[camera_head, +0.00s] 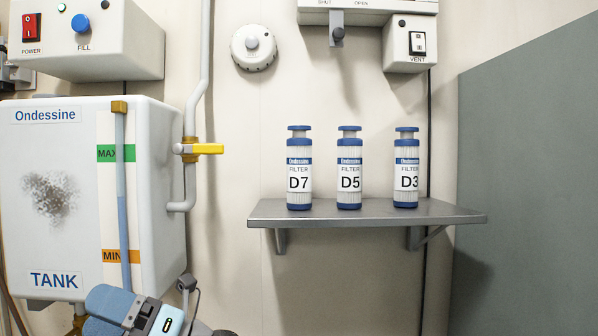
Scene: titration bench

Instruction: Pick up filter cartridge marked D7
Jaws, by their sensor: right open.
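The filter cartridge marked D7 (299,169) stands upright on the grey metal shelf (375,213), leftmost of the three cartridges there. It is white with a blue cap, blue base and blue label band, and nothing covers it. My right gripper (142,313) shows in part at the bottom left, below the tank and cut off by the frame edge. It is open and well away from the shelf, lower and to the left of D7. My left gripper is not in view.
Matching cartridges D5 (349,169) and D3 (406,169) stand right of D7, with gaps between. The white tank (75,190), with a yellow-handled valve (203,149), is at left. A grey panel (530,180) stands right. The shelf front is clear.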

